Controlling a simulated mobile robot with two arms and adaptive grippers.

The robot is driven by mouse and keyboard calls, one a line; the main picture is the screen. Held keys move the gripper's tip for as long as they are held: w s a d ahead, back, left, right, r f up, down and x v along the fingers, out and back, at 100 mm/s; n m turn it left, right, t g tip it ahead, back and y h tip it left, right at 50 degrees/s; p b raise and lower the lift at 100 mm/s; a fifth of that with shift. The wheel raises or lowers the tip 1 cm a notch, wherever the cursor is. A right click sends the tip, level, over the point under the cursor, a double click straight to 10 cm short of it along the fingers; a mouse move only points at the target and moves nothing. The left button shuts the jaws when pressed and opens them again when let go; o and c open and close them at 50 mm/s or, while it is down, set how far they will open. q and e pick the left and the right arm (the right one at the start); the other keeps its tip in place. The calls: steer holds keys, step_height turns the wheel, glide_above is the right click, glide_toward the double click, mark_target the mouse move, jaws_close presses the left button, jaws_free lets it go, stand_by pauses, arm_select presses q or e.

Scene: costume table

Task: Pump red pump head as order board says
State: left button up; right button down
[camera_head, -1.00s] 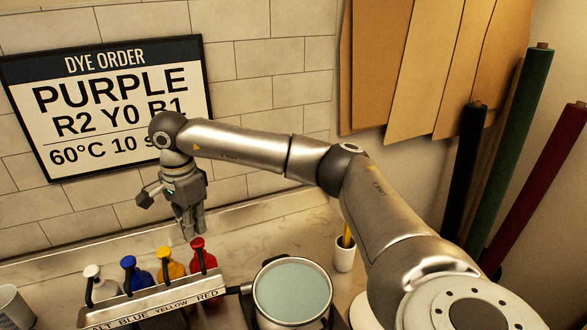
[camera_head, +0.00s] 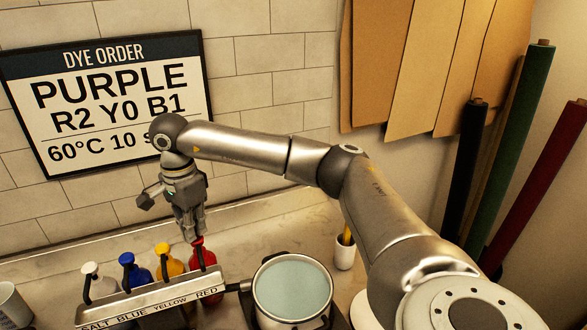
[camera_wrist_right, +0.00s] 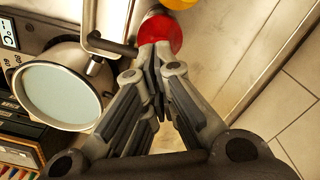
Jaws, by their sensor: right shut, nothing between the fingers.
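The order board (camera_head: 105,105) on the wall reads DYE ORDER, PURPLE, R2 Y0 B1, 60°C 10; my arm hides the end of its last line. The red pump head (camera_head: 198,243) tops the rightmost bottle in the rack, over the label RED. My right gripper (camera_head: 194,238) points down with shut, empty fingers right at the red head's top. In the right wrist view the fingertips (camera_wrist_right: 156,58) overlap the edge of the red head (camera_wrist_right: 160,32). Whether they touch it I cannot tell. My left gripper is out of view.
White (camera_head: 92,271), blue (camera_head: 127,259) and yellow (camera_head: 163,249) pump heads stand to the left in the same labelled rack (camera_head: 150,303). A pot of pale liquid (camera_head: 292,290) is right of the rack, with a white cup (camera_head: 344,254) beyond it.

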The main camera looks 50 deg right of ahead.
steer(key=shift+s+f+b, duration=0.1)
steer(key=shift+f+b, duration=0.65)
steer(key=shift+f, duration=0.4)
steer(key=shift+r, duration=0.1)
steer(key=shift+r+p, duration=1.05)
steer(key=shift+r, duration=0.65)
steer(key=shift+f, duration=0.15)
